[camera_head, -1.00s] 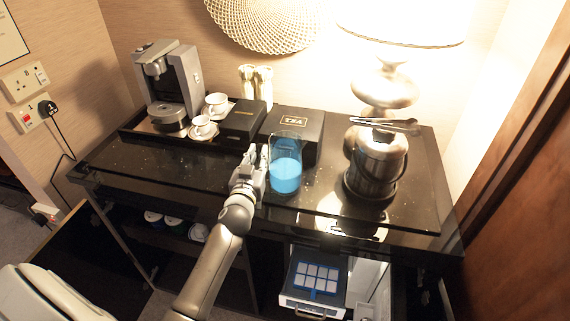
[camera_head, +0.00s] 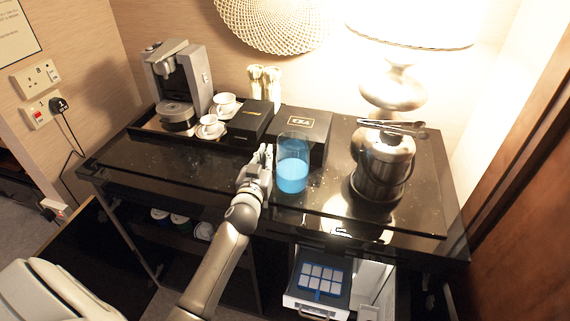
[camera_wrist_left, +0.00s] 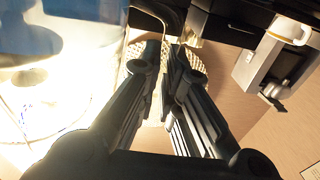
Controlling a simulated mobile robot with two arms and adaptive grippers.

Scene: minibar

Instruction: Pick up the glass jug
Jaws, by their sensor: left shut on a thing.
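The glass jug (camera_head: 292,164) is clear, holds blue liquid, and appears upright on the dark glass tabletop, in front of the black tea box. My left gripper (camera_head: 266,156) is at the jug's left side in the head view, shut on the jug; its handle is hard to make out there. In the left wrist view, the fingers (camera_wrist_left: 168,55) are close together. My right gripper is not in view.
A metal ice bucket (camera_head: 381,168) with tongs (camera_head: 392,127) on top stands to the right of the jug. Behind are the tea box (camera_head: 303,124) and a lamp (camera_head: 393,88). A coffee machine (camera_head: 178,80) and white cups (camera_head: 210,126) are at back left. The front-left tabletop (camera_head: 180,165) is clear.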

